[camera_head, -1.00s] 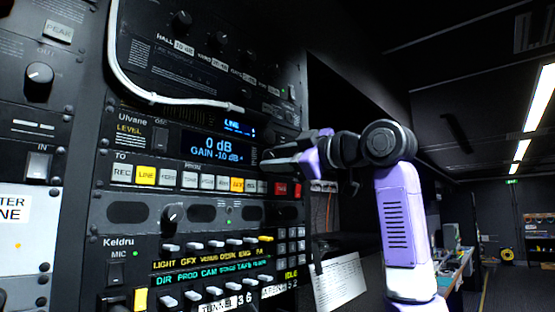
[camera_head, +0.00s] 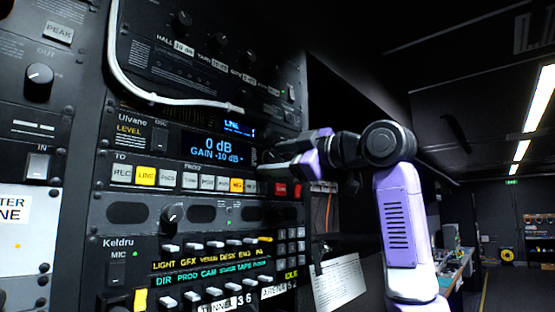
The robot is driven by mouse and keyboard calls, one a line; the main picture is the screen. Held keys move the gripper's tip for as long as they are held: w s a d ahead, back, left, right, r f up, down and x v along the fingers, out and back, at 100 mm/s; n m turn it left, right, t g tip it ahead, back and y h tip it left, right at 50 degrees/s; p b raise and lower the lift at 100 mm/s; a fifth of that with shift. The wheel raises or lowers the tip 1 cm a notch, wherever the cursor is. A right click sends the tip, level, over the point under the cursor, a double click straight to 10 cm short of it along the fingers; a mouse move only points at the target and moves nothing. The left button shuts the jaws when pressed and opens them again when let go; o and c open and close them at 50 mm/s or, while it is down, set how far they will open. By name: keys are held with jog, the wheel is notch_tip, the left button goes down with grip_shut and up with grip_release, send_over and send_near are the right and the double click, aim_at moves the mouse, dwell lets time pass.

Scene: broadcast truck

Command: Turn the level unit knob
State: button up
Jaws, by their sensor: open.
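The level unit (camera_head: 128,131), labelled Ulvane LEVEL, is a dark rack panel in the middle left of the head view. Its lit display (camera_head: 216,150) reads 0 dB, GAIN -10 dB. My gripper (camera_head: 268,162) is at the unit's right end, just right of the display, with its fingers pointing left at the panel. It is open. The fingers cover the area beside the display, so I cannot make out the level unit knob clearly or tell whether the fingers touch it.
A row of lit and white buttons (camera_head: 180,179) runs below the display, ending in a red one (camera_head: 281,189). A white cable (camera_head: 133,90) loops over the panel above. Another knob (camera_head: 172,213) sits below. A paper sheet (camera_head: 340,284) hangs below my arm.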

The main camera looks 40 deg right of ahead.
jog(key=s+b, duration=0.3)
jog(key=s, duration=0.5)
jog(key=shift+d+f, duration=0.15)
jog(key=shift+f, duration=0.1)
jog(key=shift+w, duration=0.1)
